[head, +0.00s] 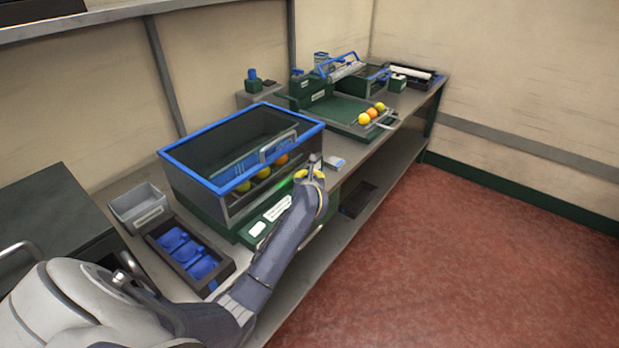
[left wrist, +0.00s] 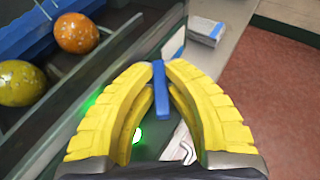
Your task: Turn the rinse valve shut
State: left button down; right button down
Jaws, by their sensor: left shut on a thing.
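My left gripper (head: 316,170) is at the front right corner of the blue-rimmed wash tank (head: 175,153). In the left wrist view, the yellow fingers of my left gripper (left wrist: 160,72) are closed on a narrow blue lever (left wrist: 159,92), which looks like the rinse valve handle. The lever points lengthwise between the fingertips; the valve body behind it is mostly hidden. In the head view the gripper covers the lever. A lit green lamp (left wrist: 137,133) shows below the fingers. My right gripper is not in view.
Several orange and yellow fruits, such as one orange fruit (left wrist: 77,33), are in the tank. A tray of blue cups (head: 187,255) and a grey bin (head: 140,207) stand left of it. A green tray (head: 335,108) with fruits is further back. Red floor (head: 450,250) lies clear at right.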

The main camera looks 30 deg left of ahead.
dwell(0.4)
pick_arm(q)
jog(key=c, duration=1.4)
grip_release()
jog(key=v, duration=0.8)
jog(key=shift+d, duration=0.1)
